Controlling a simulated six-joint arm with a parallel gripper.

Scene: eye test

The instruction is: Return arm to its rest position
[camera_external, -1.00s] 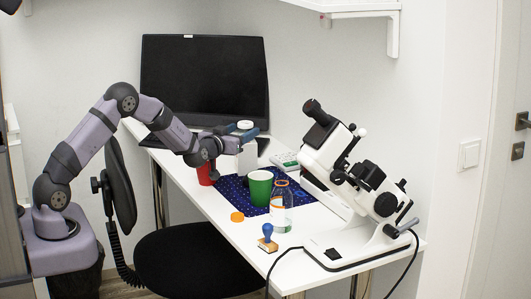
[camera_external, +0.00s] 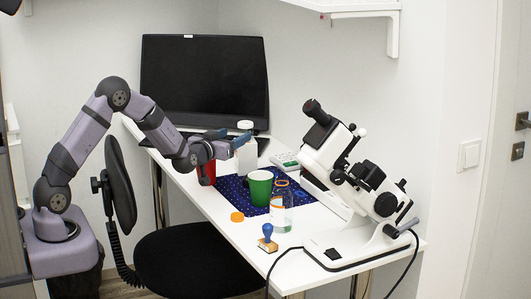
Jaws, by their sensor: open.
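My arm reaches from its base at the left over the white table (camera_external: 225,228). My gripper (camera_external: 229,138) is open, its fingers pointing right. It is above the back left part of the table, overlapping in the picture with a white bottle (camera_external: 246,160) with a pale cap. I cannot tell the gap between them. A red cup (camera_external: 207,174) shows partly below my wrist, which hides its top.
A green cup (camera_external: 260,188) stands on a dark blue mat (camera_external: 232,190). Nearby are a clear bottle (camera_external: 282,213), an orange cap (camera_external: 237,217) and a blue-handled stamp (camera_external: 268,238). A white microscope (camera_external: 350,180) fills the right. A monitor (camera_external: 205,80) and black chair (camera_external: 195,262) flank the table.

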